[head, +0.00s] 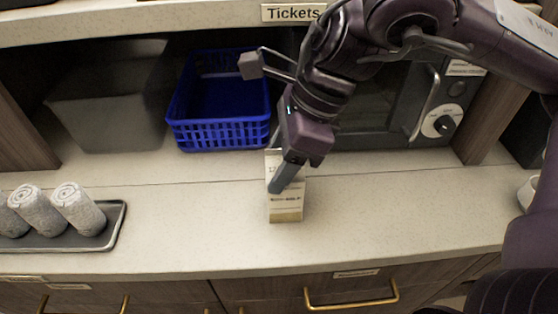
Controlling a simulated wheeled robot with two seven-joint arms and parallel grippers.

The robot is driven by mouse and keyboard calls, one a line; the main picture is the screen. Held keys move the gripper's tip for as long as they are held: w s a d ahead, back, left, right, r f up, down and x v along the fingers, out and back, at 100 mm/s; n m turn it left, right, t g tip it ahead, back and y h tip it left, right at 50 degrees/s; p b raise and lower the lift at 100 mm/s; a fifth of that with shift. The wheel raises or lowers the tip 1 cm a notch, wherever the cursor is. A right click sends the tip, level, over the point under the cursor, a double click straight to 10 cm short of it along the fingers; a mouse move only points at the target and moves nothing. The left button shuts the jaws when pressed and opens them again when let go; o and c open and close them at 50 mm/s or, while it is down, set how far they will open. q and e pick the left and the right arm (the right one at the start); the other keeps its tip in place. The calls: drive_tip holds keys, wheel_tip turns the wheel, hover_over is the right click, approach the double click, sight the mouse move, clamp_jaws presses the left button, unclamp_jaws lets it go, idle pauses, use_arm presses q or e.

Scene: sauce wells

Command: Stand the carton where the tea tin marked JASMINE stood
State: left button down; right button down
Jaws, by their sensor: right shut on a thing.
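The carton (286,208) is a small cream box with printed lettering and a tan lower band. It is upright, at the middle of the counter, in front of the blue basket. My right gripper (284,172) comes down from above and is shut on the carton. One grey finger lies across its near face; the other finger is mostly hidden. The carton's base looks at or close to the counter; I cannot tell whether it touches. No tea tin marked JASMINE is seen. My left gripper is not in view.
A blue basket (219,137) and a grey bin (108,112) stand at the back left under a shelf marked Tickets (292,13). A dark tray (112,228) with rolled towels (77,209) is at left. A dark appliance (375,112) is behind. The counter right of the carton is clear.

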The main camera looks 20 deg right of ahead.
idle(0.3)
drive_tip(key=c, duration=0.6)
unclamp_jaws()
